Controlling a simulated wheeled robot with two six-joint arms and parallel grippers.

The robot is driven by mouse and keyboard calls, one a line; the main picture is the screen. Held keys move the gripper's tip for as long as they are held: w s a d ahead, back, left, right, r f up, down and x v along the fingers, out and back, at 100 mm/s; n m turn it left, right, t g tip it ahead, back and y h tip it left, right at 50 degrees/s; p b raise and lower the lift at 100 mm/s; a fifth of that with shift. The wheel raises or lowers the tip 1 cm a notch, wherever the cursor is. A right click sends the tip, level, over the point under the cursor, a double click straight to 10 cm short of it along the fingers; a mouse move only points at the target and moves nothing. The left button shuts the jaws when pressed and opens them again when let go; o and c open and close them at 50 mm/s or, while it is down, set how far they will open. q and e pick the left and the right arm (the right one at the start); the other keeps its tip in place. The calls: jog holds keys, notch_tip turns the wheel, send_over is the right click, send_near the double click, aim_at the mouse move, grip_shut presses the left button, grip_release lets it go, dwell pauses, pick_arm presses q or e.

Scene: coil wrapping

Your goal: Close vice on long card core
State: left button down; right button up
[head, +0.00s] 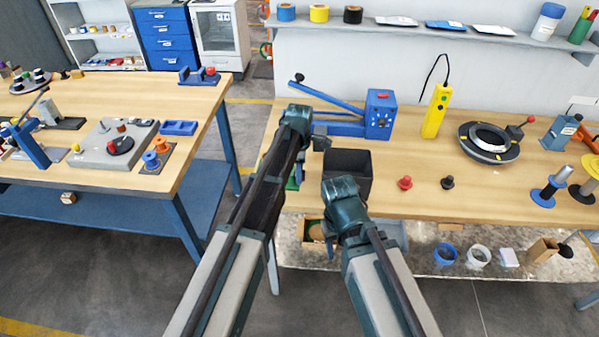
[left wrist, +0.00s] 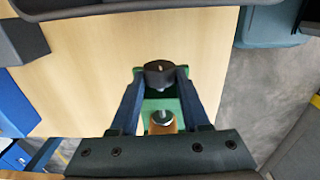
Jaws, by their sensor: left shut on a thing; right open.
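The green vice (left wrist: 148,103) shows in the left wrist view near the table's edge, with a round black knob (left wrist: 158,70) on its far side. In the head view only a bit of green (head: 292,183) shows, behind my left arm. A brown cylinder with a grey metal end (left wrist: 162,124), which looks like the card core, sits at the vice on the near side. Its length and far end are hidden. My left gripper (left wrist: 160,73) has its two fingertips on either side of the black knob, shut on it. My right gripper (head: 331,246) is open, low before the table's front edge, partly hidden.
A black open bin (head: 348,163) stands on the table just right of my left gripper. Behind it is a blue lever device (head: 380,115). A red knob (head: 405,183) and a black knob (head: 447,183) lie to the right. Boxes and rings stand on the lower shelf (head: 420,262).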

pick_arm(q)
jog(key=shift+w, duration=0.25)
jog(key=shift+s+g, duration=0.1)
jog(key=shift+g, duration=0.6)
jog(key=shift+c, duration=1.8)
grip_release()
jog(key=shift+r, duration=0.1)
notch_tip(320, 180, up, 14)
jog(key=w+p, duration=0.1)
jog(key=p, duration=1.2)
jog(key=shift+w+f+p, duration=0.2)
jog(key=shift+p, duration=0.1)
jog(key=shift+c, duration=0.4)
